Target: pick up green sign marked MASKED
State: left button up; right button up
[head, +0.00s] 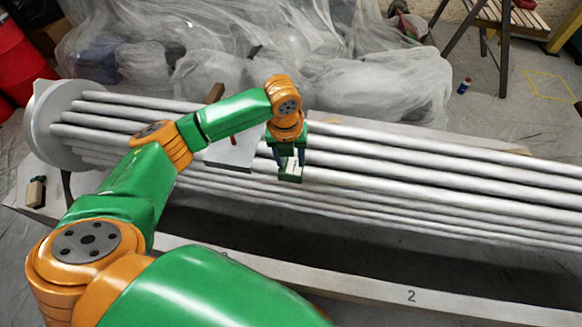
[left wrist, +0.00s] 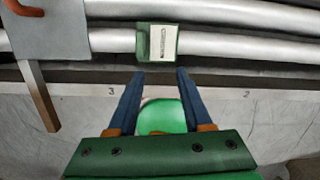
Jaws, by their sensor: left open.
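A small green sign (head: 290,178) with a white label lies on the grey pipes, just below my left gripper (head: 289,160). In the left wrist view the green sign (left wrist: 142,42) lies on a pipe, its label carrying dark print too small to read. My left gripper, in the left wrist view (left wrist: 160,74), is open, with its two blue fingers apart and nothing between them. The sign appears just beyond the fingertips, roughly centred between them. In the head view the fingers overlap part of the sign. My right gripper is not in view.
A numbered white beam (head: 380,290) runs in front. Plastic sheeting (head: 350,80) lies behind.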

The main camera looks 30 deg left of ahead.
aim_at(292, 166)
pick_arm(q)
jog(key=shift+m, duration=0.8)
jog(key=a+r, duration=0.1)
jog(key=w+a+r, duration=0.1)
jog(key=a, duration=0.1)
jog(key=shift+w+a+r, duration=0.1)
jog(key=shift+w+r, duration=0.1)
jog(key=shift+r, duration=0.1)
jog(key=f, duration=0.2)
jog(key=f+b, duration=0.1)
jog(key=f, duration=0.1)
jog(key=w+f+b, duration=0.1)
jog(key=f, duration=0.1)
jog(key=shift+a, duration=0.15)
jog(key=shift+f, duration=0.35)
jog(key=shift+w, duration=0.1)
grip_shut()
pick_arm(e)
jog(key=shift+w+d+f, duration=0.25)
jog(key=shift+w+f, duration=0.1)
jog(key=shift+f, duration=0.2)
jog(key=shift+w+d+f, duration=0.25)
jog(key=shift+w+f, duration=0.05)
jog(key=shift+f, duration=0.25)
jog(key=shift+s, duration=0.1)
